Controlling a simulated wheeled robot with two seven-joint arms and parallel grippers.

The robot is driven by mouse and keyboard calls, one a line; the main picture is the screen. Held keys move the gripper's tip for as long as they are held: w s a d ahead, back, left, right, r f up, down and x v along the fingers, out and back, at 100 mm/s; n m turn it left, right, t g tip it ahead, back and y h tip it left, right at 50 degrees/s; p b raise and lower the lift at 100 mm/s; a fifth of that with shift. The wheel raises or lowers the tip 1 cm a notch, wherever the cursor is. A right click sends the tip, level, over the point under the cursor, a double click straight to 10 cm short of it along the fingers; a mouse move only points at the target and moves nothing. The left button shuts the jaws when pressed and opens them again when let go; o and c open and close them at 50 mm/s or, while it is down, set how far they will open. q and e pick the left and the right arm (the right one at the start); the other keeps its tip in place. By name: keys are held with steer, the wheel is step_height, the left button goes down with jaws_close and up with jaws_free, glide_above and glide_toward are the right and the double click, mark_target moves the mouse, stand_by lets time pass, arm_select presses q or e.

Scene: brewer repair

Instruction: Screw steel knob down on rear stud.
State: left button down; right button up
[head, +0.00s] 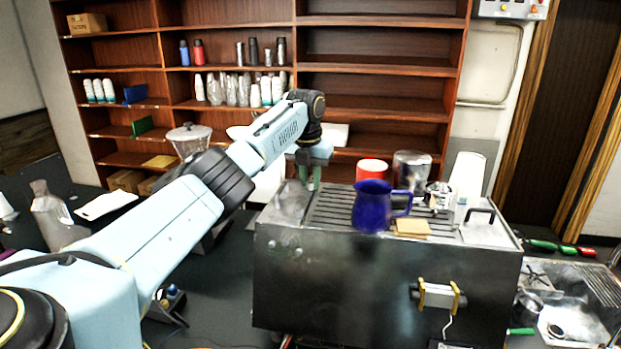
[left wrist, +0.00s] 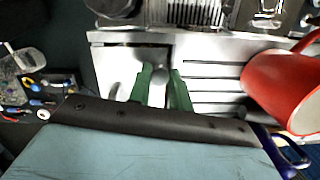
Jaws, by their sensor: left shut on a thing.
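My left gripper (head: 308,182) reaches over the back left of the steel brewer (head: 330,285), fingers pointing down at its top. In the left wrist view its green fingers (left wrist: 162,85) are shut on a small grey steel piece, apparently the steel knob (left wrist: 160,77), just above or at the metal top plate. The fingers cover most of the knob, and the rear stud is hidden, so I cannot tell whether they touch. My right gripper is not in view.
On the brewer's top stand a blue pitcher (head: 370,207), a red cup (head: 371,170), a steel canister (head: 411,170) and stacked white cups (head: 467,174). A glass jug (head: 52,215) stands at left. Shelves (head: 380,107) stand behind. Loose tools (left wrist: 38,90) lie left of the brewer.

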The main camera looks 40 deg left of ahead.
arm_select(q)
steer(key=shift+w+r, duration=0.1)
steer(key=shift+r, duration=0.05)
steer(key=c, duration=1.2)
jaws_free()
steer(key=n, duration=0.4)
steer(key=shift+n+y, duration=0.3)
steer(key=shift+y, duration=0.1)
steer(key=shift+n, duration=0.5)
steer(key=n+g, duration=0.1)
steer(key=n, duration=0.4)
steer(key=shift+n+y, duration=0.3)
steer(key=shift+n, duration=0.1)
